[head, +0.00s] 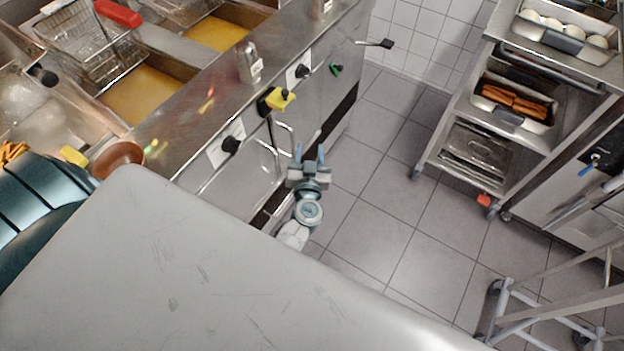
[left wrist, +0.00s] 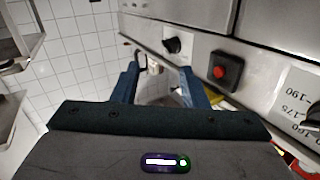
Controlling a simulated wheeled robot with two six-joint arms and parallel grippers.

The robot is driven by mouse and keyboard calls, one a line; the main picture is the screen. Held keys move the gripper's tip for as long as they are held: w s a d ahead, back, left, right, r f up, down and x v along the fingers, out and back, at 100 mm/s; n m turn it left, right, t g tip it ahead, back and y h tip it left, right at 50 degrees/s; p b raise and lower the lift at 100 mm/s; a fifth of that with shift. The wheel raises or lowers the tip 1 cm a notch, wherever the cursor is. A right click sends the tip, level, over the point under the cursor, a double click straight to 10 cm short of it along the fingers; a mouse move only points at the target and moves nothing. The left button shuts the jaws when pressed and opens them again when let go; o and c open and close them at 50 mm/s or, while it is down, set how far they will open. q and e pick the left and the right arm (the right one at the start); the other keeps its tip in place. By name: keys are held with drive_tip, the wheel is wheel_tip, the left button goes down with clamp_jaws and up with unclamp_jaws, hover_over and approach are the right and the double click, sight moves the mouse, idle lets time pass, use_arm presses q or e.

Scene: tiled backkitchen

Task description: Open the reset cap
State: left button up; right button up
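A yellow cap (head: 280,99) sits on a black base on the steel fryer front in the head view; I take it for the reset cap. A bit of yellow (left wrist: 214,98) shows beside the right-hand finger in the left wrist view, mostly hidden. My left gripper (head: 310,155) is below and to the right of the yellow cap, apart from it, with its fingers spread. In the left wrist view the gripper (left wrist: 160,82) is open, with nothing held between its blue fingers. My right gripper is not in view.
The fryer front carries black knobs (head: 231,145), a green knob (head: 336,68) and bar handles. A red button (left wrist: 220,71) in a black housing shows in the left wrist view. A rack with trays (head: 520,125) stands at the right. Tiled floor (head: 400,205) lies clear between.

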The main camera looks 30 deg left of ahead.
use_arm(q)
drive_tip(key=s+d+f+m+h, duration=0.1)
drive_tip(key=s+f+h, duration=0.1)
drive_tip(key=f, duration=0.4)
drive_tip(key=s+d+f+m+g+h+p, duration=0.1)
drive_tip(key=f+m+h, duration=0.1)
drive_tip(key=f, duration=0.5)
drive_tip(key=shift+s+d, duration=0.35)
drive_tip(key=s+f+m+g+h, duration=0.1)
drive_tip(key=s+f+g+h, duration=0.15)
drive_tip(key=s+f, duration=0.65)
drive_tip(key=s+f+m+g+h, duration=0.1)
drive_tip(key=s+f+g, duration=0.3)
drive_tip(key=s+f, duration=0.5)
drive_tip(key=s+a+f+g, duration=0.3)
drive_tip(key=s+f, duration=0.3)
drive_tip(key=s, duration=0.5)
drive_tip(key=s+a+f+g, duration=0.4)
drive_tip(key=s+f, duration=0.3)
drive_tip(key=s, duration=0.5)
drive_tip(key=shift+s+a+f+n, duration=0.15)
drive_tip(key=shift+s+n, duration=0.05)
drive_tip(key=shift+n, duration=0.1)
drive_tip(key=shift+y, duration=0.25)
